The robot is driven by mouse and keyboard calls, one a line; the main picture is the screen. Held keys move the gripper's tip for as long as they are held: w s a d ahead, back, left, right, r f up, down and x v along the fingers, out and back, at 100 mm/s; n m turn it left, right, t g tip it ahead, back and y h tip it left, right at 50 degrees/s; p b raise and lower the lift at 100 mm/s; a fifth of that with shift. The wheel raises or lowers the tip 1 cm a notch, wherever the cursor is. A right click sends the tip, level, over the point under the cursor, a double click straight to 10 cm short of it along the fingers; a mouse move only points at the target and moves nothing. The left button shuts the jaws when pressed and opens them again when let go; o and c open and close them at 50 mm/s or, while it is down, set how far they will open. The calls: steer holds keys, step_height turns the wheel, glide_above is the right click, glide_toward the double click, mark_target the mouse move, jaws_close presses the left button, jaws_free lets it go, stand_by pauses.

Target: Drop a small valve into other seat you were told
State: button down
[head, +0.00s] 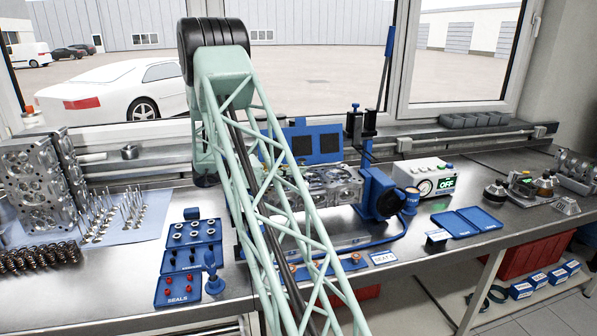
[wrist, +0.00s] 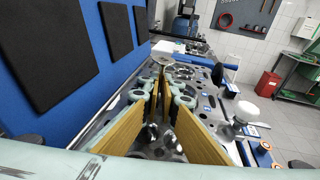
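The cylinder head (head: 340,187) lies on its blue-framed stand at the middle of the bench, partly behind my lattice arm. Its metal face with round openings (wrist: 182,72) fills the middle of the wrist view. My gripper (wrist: 160,128) is low over it, its two yellow pads apart with a gap between them. Shiny round metal shows in the gap; I cannot tell a valve from the head's own surface there. In the head view my gripper is hidden behind my arm. Several valves (head: 128,207) stand upright on a light blue cloth at left.
A blue board with dark pads (wrist: 115,38) rises close on the left in the wrist view. A blue seals tray (head: 190,262), a blue pump-like unit (head: 380,192), a control box (head: 425,177) and an open blue case (head: 467,222) stand around.

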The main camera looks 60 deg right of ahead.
steer(key=shift+f, duration=0.15)
steer(key=c, duration=2.9)
jaws_free()
steer(key=shift+o, duration=0.2)
steer(key=shift+w+a, duration=0.1)
steer(key=shift+v, duration=5.85)
